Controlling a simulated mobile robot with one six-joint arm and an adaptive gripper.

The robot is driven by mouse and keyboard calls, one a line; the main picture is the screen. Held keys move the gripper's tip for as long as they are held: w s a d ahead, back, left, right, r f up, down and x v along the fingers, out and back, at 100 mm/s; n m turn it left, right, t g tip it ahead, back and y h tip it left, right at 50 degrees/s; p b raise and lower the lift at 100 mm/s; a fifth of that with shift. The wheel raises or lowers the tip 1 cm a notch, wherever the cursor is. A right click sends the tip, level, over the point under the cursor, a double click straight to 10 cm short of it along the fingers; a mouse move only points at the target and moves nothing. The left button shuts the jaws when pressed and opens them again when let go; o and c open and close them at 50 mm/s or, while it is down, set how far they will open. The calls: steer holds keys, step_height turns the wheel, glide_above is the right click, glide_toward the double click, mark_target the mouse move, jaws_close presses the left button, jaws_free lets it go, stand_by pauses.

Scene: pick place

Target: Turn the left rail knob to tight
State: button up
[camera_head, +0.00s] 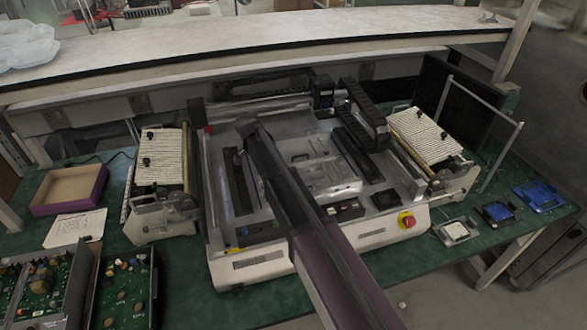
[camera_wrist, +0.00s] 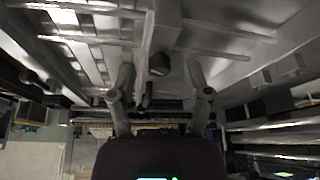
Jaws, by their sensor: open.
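My gripper (camera_wrist: 160,70) shows in the wrist view with its two fingers spread apart. A small dark knob-like piece (camera_wrist: 158,64) on a pale metal block appears between the fingertips, with space on both sides; I cannot tell for certain that it is the left rail knob or which way it is turned. In the head view my arm crosses the middle of the grey machine (camera_head: 250,264) and hides part of it. The left dark rail (camera_head: 238,182) lies left of my arm. My gripper's fingers cannot be made out in the head view.
A ribbed feeder unit (camera_head: 160,170) stands left of the machine and another (camera_head: 424,140) stands right. A red emergency button (camera_head: 407,220) is at the front right corner. A purple-edged box (camera_head: 68,190) and circuit boards (camera_head: 122,285) lie at left, blue trays (camera_head: 540,196) at right.

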steer(key=shift+n, duration=0.3)
